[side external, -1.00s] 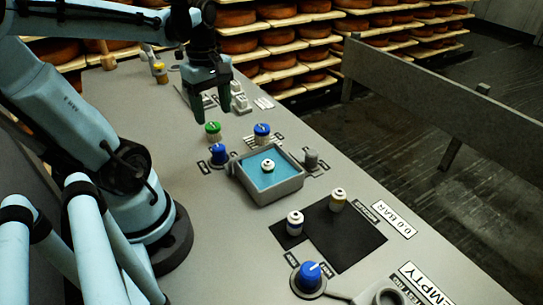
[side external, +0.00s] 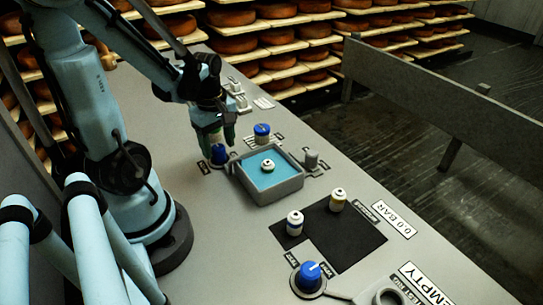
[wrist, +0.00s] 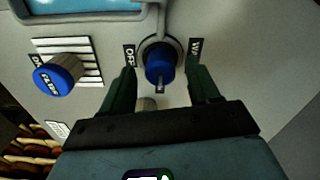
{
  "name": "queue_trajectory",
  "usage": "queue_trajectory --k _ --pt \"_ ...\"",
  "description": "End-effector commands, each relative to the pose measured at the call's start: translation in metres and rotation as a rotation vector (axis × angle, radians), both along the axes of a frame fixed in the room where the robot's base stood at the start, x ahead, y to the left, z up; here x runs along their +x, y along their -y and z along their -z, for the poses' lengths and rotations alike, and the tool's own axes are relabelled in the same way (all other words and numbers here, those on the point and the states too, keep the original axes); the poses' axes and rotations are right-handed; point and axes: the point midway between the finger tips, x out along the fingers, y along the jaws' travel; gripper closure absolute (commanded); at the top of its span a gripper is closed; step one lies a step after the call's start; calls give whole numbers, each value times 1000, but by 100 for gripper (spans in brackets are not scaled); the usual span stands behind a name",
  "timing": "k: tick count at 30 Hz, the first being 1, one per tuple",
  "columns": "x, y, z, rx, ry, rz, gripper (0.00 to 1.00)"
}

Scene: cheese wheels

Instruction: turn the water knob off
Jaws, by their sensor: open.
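A blue knob (side external: 218,157) stands at the left corner of the blue-filled tray, with my gripper (side external: 217,146) right over it. In the wrist view the same blue knob (wrist: 160,66) sits in a grey ring between the fingertips of my gripper (wrist: 161,76). A finger is on each side with a visible gap, so it is open and holds nothing. The knob's white mark points down toward my palm. A label beside it on the left reads OFF; the right label starts with W, but I cannot read it fully.
Another blue knob (side external: 262,130), also in the wrist view (wrist: 58,76), stands close by with a striped label. The tray (side external: 284,194) is beside my gripper. A grey knob (side external: 311,159) and a further blue knob (side external: 310,274) stand farther off. Small jars (side external: 295,224) (side external: 338,201) stand on a black mat.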

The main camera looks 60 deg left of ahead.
Motion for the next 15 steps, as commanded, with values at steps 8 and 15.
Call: queue_trajectory --k 8,15 --pt "0 0 17 0 0 0 39" --pt "0 0 20 0 0 0 39"
